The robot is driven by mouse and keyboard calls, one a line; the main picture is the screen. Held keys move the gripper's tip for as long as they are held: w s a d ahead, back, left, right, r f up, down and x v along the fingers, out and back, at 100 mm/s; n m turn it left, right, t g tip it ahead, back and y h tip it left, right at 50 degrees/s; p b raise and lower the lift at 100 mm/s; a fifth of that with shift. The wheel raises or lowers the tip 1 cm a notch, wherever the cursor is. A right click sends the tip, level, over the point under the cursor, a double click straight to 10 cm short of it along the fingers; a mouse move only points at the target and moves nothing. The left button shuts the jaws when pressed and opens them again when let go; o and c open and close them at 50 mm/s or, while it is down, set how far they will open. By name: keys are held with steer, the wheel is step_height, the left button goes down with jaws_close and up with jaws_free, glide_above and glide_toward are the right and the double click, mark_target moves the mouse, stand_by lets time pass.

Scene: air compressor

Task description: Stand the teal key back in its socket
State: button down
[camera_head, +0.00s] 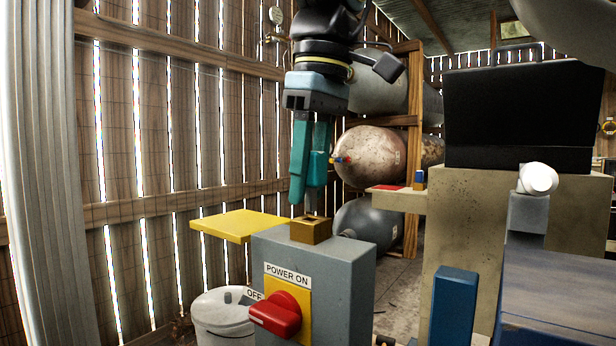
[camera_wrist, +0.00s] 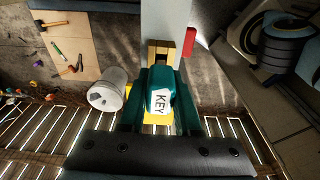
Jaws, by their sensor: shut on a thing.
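The teal key (camera_wrist: 158,102), with a white KEY label, is held between my gripper's fingers in the wrist view. My gripper (camera_head: 311,180) has teal fingers too, so key and fingers are hard to tell apart in the head view. It points down, shut on the key, just above the brass socket (camera_head: 311,232). The socket is a small square block with a dark opening on top of the grey switch box (camera_head: 350,262). It also shows in the wrist view (camera_wrist: 151,56), just beyond the key. The gap between key tip and socket is too small to judge.
A yellow plate (camera_head: 240,225) juts out left of the box. A red knob (camera_head: 277,314) is on its front under a POWER ON label. A white bucket (camera_head: 222,318) stands lower left. A blue block (camera_head: 454,305) is at right. Tanks (camera_head: 372,157) lie on a rack behind.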

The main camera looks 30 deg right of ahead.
steer(key=shift+f+b, duration=0.55)
steer(key=shift+f, duration=0.4)
stand_by(0.5)
steer(key=c, duration=0.5)
jaws_free()
steer(key=r, duration=0.2)
steer(key=r+p, duration=0.1)
steer(key=r, duration=0.2)
steer(key=s+r+p, duration=0.1)
steer(key=r, duration=0.1)
steer(key=shift+d+r, duration=0.2)
steer(key=shift+d, duration=0.05)
